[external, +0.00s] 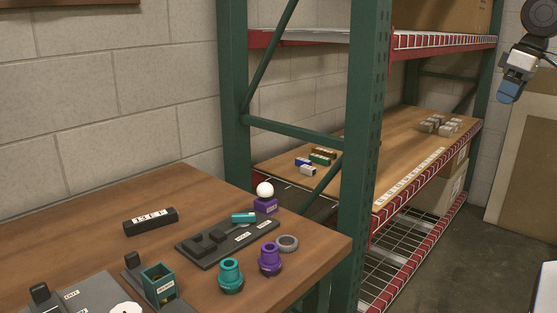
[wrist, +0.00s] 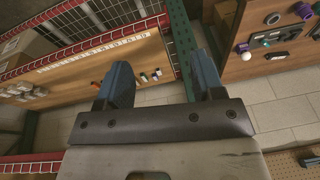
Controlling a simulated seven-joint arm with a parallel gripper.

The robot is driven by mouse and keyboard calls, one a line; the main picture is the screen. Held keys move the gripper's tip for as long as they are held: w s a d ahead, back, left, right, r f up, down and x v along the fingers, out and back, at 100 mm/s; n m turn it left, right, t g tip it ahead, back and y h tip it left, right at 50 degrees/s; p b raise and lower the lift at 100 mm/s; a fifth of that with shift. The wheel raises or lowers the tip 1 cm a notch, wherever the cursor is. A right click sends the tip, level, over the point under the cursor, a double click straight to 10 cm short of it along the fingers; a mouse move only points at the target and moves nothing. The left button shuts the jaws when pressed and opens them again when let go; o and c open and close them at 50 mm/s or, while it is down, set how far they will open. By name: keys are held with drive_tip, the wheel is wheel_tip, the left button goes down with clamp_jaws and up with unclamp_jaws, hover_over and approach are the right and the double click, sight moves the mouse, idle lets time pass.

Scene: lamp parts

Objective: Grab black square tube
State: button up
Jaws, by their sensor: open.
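The black square tube (external: 150,221) is a dark bar with a pale label on top. It lies flat on the brown table, behind and left of the dark tray, in the external view. My gripper (external: 509,91) is at the far upper right of the external view, well away from the tube and above floor level. In the wrist view my gripper (wrist: 162,78) has its two blue fingers wide apart with nothing between them.
The dark tray (external: 228,237), teal cup (external: 230,277), purple cup (external: 270,259), grey ring (external: 287,243) and white ball (external: 265,189) crowd the table's right part. A green rack post (external: 362,150) stands between table and shelf. The wooden shelf (external: 395,150) holds small blocks.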

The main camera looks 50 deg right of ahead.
drive_tip(key=w+a+f+m+y, duration=0.1)
drive_tip(key=w+a+m+y, duration=0.25)
drive_tip(key=w+a, duration=1.2)
drive_tip(key=w+a+f+m+y, duration=0.2)
drive_tip(key=w+a+m, duration=0.2)
drive_tip(key=w+a, duration=1.15)
drive_tip(key=w+a+f+m+g+y, duration=0.1)
drive_tip(key=w+a+f+m, duration=0.2)
drive_tip(key=w, duration=0.4)
drive_tip(key=w+a+f+m+y, duration=0.2)
drive_tip(key=w+a+f, duration=0.2)
drive_tip(key=w+f, duration=0.25)
drive_tip(key=m+t+y, duration=0.1)
drive_tip(key=m+y, duration=0.3)
drive_tip(key=m, duration=0.3)
approach(162, 213)
drive_tip(key=shift+x, duration=0.8)
drive_tip(key=shift+x, duration=1.25)
drive_tip(key=shift+a, duration=0.1)
